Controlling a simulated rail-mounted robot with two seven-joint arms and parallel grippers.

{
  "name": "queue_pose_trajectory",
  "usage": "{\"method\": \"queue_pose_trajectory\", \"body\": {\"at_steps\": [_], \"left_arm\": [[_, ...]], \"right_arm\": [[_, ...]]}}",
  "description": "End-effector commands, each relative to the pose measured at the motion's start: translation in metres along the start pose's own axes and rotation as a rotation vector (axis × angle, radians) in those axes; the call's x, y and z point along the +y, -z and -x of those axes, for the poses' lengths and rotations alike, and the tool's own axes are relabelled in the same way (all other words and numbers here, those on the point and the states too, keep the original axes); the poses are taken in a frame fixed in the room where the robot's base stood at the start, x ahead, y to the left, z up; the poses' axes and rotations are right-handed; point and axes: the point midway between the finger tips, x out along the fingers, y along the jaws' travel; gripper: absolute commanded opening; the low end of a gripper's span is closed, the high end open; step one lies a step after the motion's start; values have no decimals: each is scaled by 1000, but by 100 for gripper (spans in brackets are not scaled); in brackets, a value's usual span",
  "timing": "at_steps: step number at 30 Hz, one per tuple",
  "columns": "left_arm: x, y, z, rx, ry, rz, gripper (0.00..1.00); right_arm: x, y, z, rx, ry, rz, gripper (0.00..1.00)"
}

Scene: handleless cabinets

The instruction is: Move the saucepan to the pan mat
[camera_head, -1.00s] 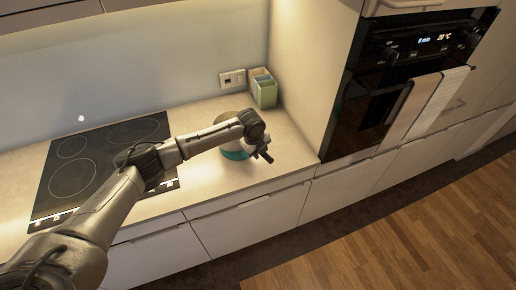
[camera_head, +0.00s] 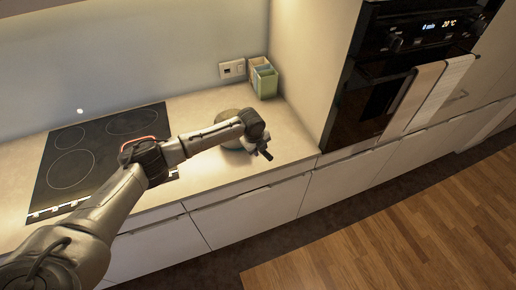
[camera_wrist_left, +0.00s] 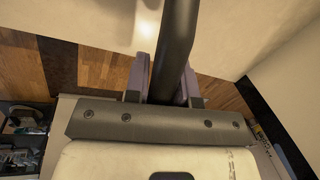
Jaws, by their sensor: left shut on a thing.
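The grey saucepan (camera_head: 235,146) is on the worktop right of the hob, partly hidden by my left arm. My left gripper (camera_head: 265,153) is at its front right side. In the left wrist view, the fingers (camera_wrist_left: 163,82) are shut on the saucepan's dark handle (camera_wrist_left: 176,45), which runs up between them. The pan mat does not show now; whether the saucepan rests fully on its spot cannot be told. My right gripper is not in view.
A green box (camera_head: 264,80) stands at the back wall by the tall oven unit (camera_head: 385,80). Towels hang on the oven front. The worktop right of the saucepan is clear.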

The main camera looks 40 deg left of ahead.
Motion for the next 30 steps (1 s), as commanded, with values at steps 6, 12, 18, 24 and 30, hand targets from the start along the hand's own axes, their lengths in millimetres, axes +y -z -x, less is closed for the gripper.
{"method": "queue_pose_trajectory", "body": {"at_steps": [6, 12, 18, 24, 30], "left_arm": [[-1, -1, 1, -1, 3, 0, 0], [0, -1, -1, -1, 3, 0, 0], [0, -1, -3, -1, 2, 0, 0], [0, -1, -3, -1, 3, 0, 0], [0, 0, -4, -1, 2, 0, 38]], "right_arm": [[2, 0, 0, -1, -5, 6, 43], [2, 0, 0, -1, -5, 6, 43], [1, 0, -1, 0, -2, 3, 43], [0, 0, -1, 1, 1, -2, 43], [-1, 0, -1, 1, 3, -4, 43]]}}
